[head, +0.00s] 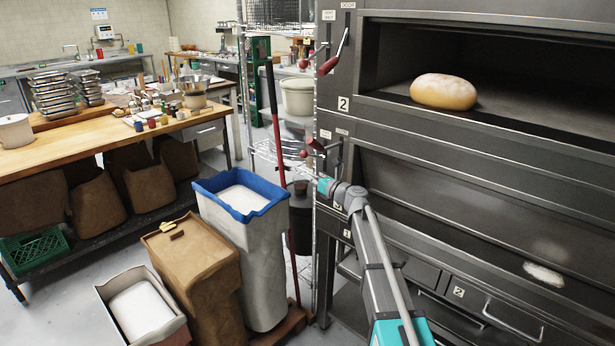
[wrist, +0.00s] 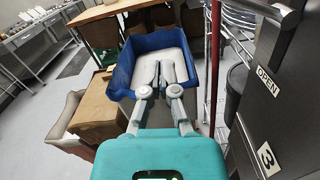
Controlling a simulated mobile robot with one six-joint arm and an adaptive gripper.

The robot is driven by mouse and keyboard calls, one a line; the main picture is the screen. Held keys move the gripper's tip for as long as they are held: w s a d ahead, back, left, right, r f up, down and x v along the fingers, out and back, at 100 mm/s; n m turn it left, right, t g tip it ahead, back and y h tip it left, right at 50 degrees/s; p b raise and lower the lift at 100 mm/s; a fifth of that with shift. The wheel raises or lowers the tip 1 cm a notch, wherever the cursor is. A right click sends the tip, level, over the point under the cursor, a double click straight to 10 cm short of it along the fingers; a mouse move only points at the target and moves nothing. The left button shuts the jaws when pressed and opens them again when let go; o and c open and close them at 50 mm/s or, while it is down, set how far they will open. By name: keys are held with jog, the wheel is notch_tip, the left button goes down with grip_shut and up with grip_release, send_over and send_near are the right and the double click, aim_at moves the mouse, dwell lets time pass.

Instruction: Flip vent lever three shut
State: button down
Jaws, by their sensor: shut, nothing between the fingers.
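My gripper (wrist: 158,72) is shut and empty in the wrist view, with a white-filled blue-rimmed bin below and beyond it. In the head view its tip is hard to make out against the wire shelf. At the oven's left edge, level with the third deck, are red-knobbed levers (head: 316,144), just above my wrist; I cannot tell which is the vent lever. In the wrist view a pale bar with a dark end (wrist: 270,12) juts at the upper right, above an OPEN label (wrist: 267,80) and a number 3 plate (wrist: 268,158). My gripper is left of these, apart from them.
The blue-rimmed bin (head: 241,200), a brown bin (head: 190,265) and a low tub (head: 142,310) stand left of the oven. A red pole (head: 273,120) rises beside the oven. Deck two's red-handled lever (head: 332,60) is higher up. A loaf (head: 443,92) lies in the open upper deck.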

jog(key=v, duration=0.8)
jog(key=shift+s+d, duration=0.2)
jog(key=shift+s, duration=0.05)
jog(key=shift+r, duration=0.1)
jog(key=s+f+n+g+h+p, duration=0.1)
jog(key=s+f+n+g+h, duration=0.1)
jog(key=s+f+n+g, duration=0.45)
jog(key=s+f+n+g+h+p, duration=0.1)
jog(key=s+f+n+h, duration=0.2)
jog(key=s+n, duration=0.65)
jog(key=s+d+f+n+g+h+p, duration=0.1)
jog(key=s+d+n+h, duration=0.3)
jog(key=s, duration=0.5)
jog(key=s+d+f+n+g+h+p, duration=0.1)
jog(key=s+d+f+n+g+h, duration=0.2)
jog(key=s+d+n, duration=0.5)
jog(key=shift+s+d+f+g+h, duration=0.2)
jog(key=shift+s+f+g+h, duration=0.15)
jog(key=shift+s+f+h, duration=0.45)
jog(key=shift+w+r, duration=0.2)
jog(key=shift+w, duration=0.05)
